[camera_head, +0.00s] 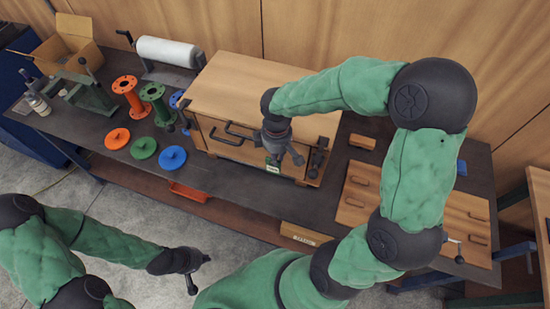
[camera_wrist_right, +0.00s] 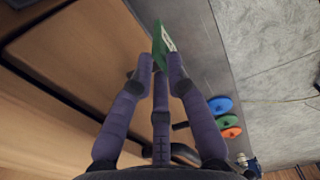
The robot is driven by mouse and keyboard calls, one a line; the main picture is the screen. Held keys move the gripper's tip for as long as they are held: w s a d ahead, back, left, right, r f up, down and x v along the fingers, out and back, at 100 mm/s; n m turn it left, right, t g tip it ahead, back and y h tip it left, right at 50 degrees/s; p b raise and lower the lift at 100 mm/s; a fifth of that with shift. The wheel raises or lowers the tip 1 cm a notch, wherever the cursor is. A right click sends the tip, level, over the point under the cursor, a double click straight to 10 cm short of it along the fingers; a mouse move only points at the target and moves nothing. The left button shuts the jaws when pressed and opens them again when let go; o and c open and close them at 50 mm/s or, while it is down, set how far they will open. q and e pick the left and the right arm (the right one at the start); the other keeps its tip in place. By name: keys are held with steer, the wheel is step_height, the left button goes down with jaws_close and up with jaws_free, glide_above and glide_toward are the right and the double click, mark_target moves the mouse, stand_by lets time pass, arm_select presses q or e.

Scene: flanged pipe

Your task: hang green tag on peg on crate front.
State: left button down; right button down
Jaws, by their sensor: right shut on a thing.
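The green tag (camera_head: 272,168) hangs below my right gripper (camera_head: 284,160), in front of the wooden crate (camera_head: 250,92). In the right wrist view the tag (camera_wrist_right: 161,45), green with a pale printed face, stands between the fingertips (camera_wrist_right: 160,68), seen nearly edge-on. My right gripper is shut on it. In that view the crate's wooden face is on the left, beside the tag. I cannot tell whether the tag touches the crate. The peg cannot be made out; the gripper and arm cover part of the crate front. My left gripper (camera_head: 196,272) is low, away from the bench, and looks empty.
Dark handles (camera_head: 238,130) and a latch-like fitting (camera_head: 317,160) are on the crate front. Orange, green and blue flanged spools and discs (camera_head: 144,148) lie left of the crate. A wooden panel with handles (camera_head: 412,205) lies right. The bench edge runs close in front.

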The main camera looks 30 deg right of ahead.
steer(key=shift+w+d+f, duration=0.25)
steer(key=shift+w+d, duration=0.5)
steer(key=shift+d, duration=0.15)
stand_by(0.4)
steer(key=c, duration=1.1)
jaws_free()
steer(key=shift+c, duration=0.2)
steer(key=shift+s+a+f+b, duration=0.2)
steer(key=shift+f+b, duration=0.45)
steer(key=shift+f, duration=0.15)
steer(key=shift+s+a+f+b, duration=0.2)
steer(key=shift+f+b, duration=0.4)
steer(key=shift+f, duration=0.15)
steer(key=s+a, duration=0.5)
steer(key=a, duration=0.2)
steer(key=shift+s, duration=0.4)
